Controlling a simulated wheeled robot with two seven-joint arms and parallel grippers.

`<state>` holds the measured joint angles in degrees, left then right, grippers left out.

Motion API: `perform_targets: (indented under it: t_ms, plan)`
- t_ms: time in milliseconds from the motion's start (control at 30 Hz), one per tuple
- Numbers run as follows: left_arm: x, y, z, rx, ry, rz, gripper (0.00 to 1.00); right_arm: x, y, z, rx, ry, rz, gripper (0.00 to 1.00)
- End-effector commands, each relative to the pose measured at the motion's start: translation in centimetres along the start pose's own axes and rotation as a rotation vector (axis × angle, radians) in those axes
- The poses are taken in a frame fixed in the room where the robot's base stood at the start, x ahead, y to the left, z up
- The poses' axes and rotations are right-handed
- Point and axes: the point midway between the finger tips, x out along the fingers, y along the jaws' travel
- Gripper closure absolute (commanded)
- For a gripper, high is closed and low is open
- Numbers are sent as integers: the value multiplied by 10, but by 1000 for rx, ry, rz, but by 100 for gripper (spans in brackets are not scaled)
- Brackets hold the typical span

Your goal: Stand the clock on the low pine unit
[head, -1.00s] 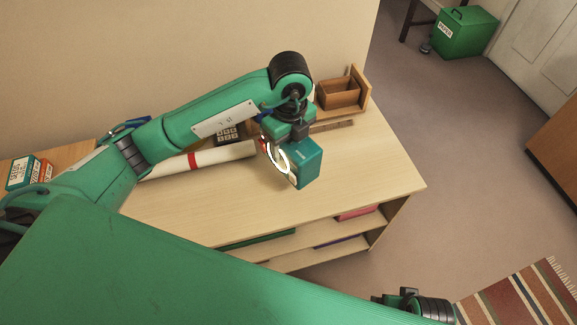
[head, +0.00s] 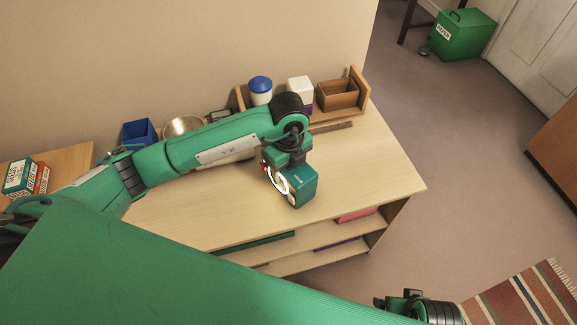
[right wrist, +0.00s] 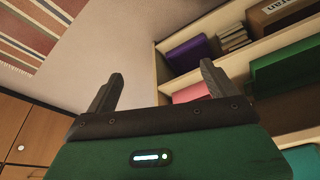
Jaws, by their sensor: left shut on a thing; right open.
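My left forearm and wrist hide part of the unit's back. My right gripper (right wrist: 160,85) is open and empty in the right wrist view, in front of the unit's shelves.
The unit's right end is clear.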

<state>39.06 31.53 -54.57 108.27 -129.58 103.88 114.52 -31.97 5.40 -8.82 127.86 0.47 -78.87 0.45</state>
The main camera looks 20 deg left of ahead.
Motion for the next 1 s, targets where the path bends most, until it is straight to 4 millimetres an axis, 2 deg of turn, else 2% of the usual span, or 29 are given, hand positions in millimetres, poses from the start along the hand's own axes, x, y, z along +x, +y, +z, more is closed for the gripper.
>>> perform_targets:
  t_ms: [33, 67, 167, 433, 567, 667, 1000]
  plan:
    - [2, 0, 0, 0, 0, 0, 71, 1, 0, 1, 0, -3, 0, 11]
    - [2, 0, 0, 0, 0, 1, 35, 0, 0, 2, 0, -4, 0, 11]
    - [2, 0, 0, 0, 0, 1, 15, -2, 0, 1, 0, -3, 0, 11]
    - [1, 0, 0, 0, 0, 0, 15, -4, 0, 0, 0, 3, 0, 11]
    - [-5, 0, 0, 0, 0, -1, 15, -4, 0, -1, 1, 6, 0, 11]
    - [-21, -1, 0, 1, -1, -4, 15, 1, 0, 2, 1, -2, 0, 11]
    - [-93, -1, 0, 1, -2, -3, 15, 14, 0, 6, 1, -20, 0, 11]
